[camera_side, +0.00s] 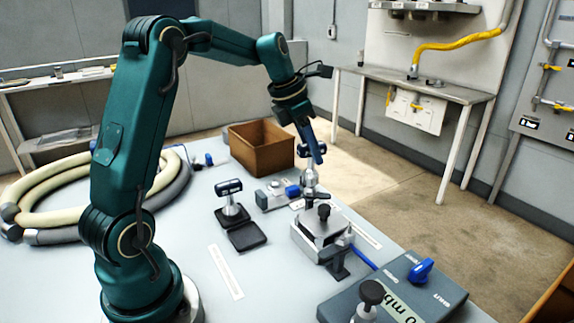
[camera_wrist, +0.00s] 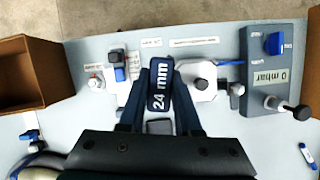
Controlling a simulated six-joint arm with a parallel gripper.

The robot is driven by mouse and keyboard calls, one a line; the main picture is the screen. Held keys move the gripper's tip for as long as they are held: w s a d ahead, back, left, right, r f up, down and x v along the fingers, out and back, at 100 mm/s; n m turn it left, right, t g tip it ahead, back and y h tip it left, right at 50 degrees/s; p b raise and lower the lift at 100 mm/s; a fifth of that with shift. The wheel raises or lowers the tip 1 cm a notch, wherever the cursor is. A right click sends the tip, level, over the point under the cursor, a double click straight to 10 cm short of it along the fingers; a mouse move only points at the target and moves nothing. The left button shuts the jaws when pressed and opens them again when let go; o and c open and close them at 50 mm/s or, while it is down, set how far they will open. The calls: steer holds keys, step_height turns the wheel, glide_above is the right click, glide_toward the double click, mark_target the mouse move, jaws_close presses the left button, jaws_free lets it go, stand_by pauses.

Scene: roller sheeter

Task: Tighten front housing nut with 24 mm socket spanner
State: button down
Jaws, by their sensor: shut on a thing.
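My gripper (camera_side: 314,152) is shut on the dark handle of the 24 mm socket spanner (camera_wrist: 159,86), whose white "24 mm" lettering faces the wrist camera. In the side view the spanner hangs roughly upright over the back of the pale metal housing (camera_side: 320,238). The housing carries a black knob (camera_side: 324,211) and also shows right of the spanner in the wrist view (camera_wrist: 197,93). The front housing nut cannot be made out in either view. I cannot tell whether the socket touches it.
Another T-handled tool (camera_side: 230,188) stands by black pads left of the housing. A small block with a blue knob (camera_side: 292,190) sits behind. A grey "0 mbar" box (camera_side: 400,292) is front right, a brown open box (camera_side: 262,148) at the back, and coiled hoses (camera_side: 75,190) lie left.

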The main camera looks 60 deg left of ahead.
steer(key=shift+f, duration=1.4)
stand_by(0.6)
stand_by(0.3)
steer(key=shift+m+g+h, duration=0.3)
steer(key=shift+m+h, duration=0.4)
steer(key=shift+m, duration=1.1)
steer(key=m, duration=0.2)
steer(key=shift+m+h, duration=0.3)
steer(key=shift+m+g, duration=0.4)
steer(key=shift+m, duration=0.1)
